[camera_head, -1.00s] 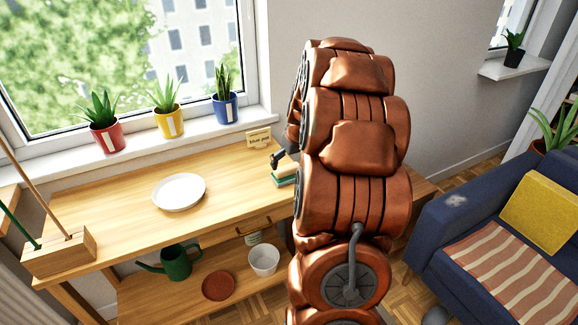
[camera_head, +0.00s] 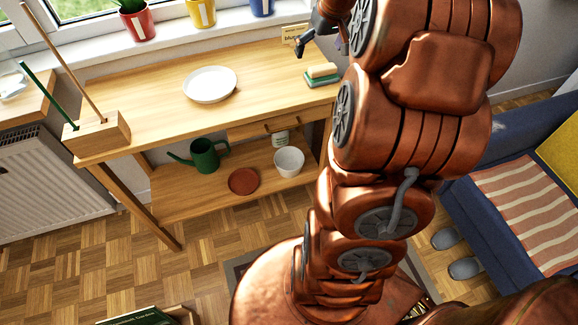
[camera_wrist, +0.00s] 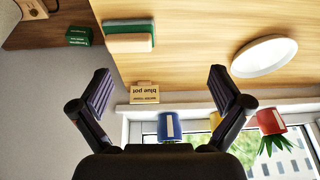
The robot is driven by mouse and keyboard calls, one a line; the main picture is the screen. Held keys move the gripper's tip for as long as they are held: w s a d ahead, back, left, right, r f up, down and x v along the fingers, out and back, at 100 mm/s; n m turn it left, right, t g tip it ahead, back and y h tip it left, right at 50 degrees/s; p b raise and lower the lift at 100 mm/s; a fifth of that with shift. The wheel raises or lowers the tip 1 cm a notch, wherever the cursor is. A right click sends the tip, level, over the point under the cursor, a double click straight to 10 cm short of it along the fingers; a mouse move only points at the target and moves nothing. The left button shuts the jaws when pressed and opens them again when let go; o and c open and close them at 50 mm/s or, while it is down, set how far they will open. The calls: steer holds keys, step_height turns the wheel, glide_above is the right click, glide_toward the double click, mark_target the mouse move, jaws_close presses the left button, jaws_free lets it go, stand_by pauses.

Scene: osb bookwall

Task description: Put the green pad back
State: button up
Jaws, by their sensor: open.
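A green pad-like piece (camera_head: 318,83) lies at the right end of the wooden bench, with a tan block (camera_head: 322,70) on top of it. In the wrist view, the green piece (camera_wrist: 128,24) and the tan block (camera_wrist: 129,43) lie together. A separate small dark green box (camera_wrist: 79,36) is on a darker wooden surface to their left. I cannot tell for certain which green thing is the pad. My gripper (camera_wrist: 159,78) is open with nothing between its fingers. In the head view it is partly hidden behind my arm, close to the tan block.
A "blue pot" card (camera_wrist: 144,92) stands at the bench's wall edge. A white plate (camera_head: 210,84) lies mid-bench. Potted plants stand on the sill, including a blue pot (camera_wrist: 169,125). A wooden holder (camera_head: 97,135) with two sticks is at the left end. Bare bench surrounds the plate.

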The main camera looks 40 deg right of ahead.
steer(key=s+a+f+n+g, duration=0.1)
steer(key=s+a, duration=0.2)
steer(key=a, duration=0.4)
steer(key=s+a+g+y, duration=0.1)
steer(key=s+a, duration=0.2)
steer(key=a, duration=0.5)
steer(key=s+a+f+n+g, duration=0.1)
steer(key=s+a, duration=0.2)
steer(key=a, duration=0.4)
steer(key=s+a+f+g, duration=0.1)
steer(key=s+a, duration=0.3)
steer(key=s, duration=0.4)
steer(key=s+a+f+n+g, duration=0.1)
steer(key=s+a, duration=0.3)
steer(key=s, duration=0.4)
steer(key=shift+f+g, duration=0.3)
steer(key=shift+f, duration=0.35)
steer(key=shift+r, duration=0.1)
step_height(320, 180, up, 8)
steer(key=p, duration=0.8)
